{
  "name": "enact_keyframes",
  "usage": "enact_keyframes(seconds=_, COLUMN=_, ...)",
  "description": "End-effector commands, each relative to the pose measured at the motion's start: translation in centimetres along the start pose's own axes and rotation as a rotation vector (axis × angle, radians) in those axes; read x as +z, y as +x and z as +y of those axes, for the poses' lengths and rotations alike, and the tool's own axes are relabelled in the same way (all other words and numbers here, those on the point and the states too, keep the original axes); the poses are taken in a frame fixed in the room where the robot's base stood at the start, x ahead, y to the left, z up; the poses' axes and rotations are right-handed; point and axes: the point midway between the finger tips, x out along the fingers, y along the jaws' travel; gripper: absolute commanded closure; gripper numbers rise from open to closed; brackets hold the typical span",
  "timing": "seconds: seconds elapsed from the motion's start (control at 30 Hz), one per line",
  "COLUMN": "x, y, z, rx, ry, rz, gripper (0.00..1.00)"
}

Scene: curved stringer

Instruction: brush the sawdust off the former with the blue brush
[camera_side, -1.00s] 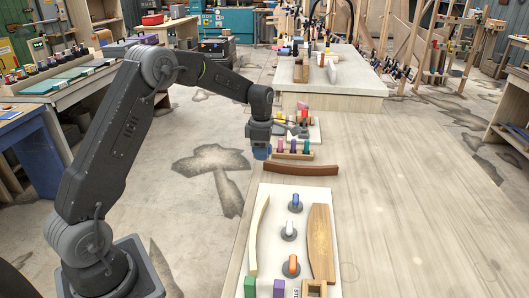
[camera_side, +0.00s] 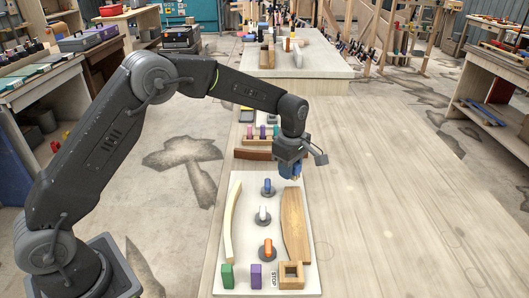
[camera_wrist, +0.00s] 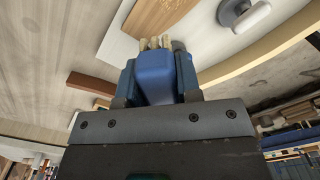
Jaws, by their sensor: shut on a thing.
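My gripper (camera_side: 291,160) is shut on the blue brush (camera_side: 290,171) above the far end of the white board. In the wrist view the blue brush (camera_wrist: 155,76) sits between the fingers, its tan bristles pointing away from the gripper. A brown wooden piece with a curved edge (camera_side: 295,225), likely the former, lies on the board's right side. It also shows in the wrist view (camera_wrist: 160,12), beyond the bristles. The bristles look apart from it, but I cannot tell the gap. Sawdust is too small to make out.
Three clamps with blue (camera_side: 268,186), white (camera_side: 263,213) and orange (camera_side: 267,246) handles stand mid-board. A cream curved strip (camera_side: 231,222) lies left. Green (camera_side: 227,275) and purple (camera_side: 256,276) blocks and a wooden frame (camera_side: 291,276) stand at the near edge. A dark brown strip (camera_side: 253,154) lies behind.

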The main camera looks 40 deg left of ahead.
Motion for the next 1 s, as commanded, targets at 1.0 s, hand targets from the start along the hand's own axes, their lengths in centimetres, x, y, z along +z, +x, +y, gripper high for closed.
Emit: enact_keyframes(seconds=1.0, x=1.9, y=7.0, z=-0.3, rx=-0.002, ry=0.066, rz=0.0, gripper=0.87)
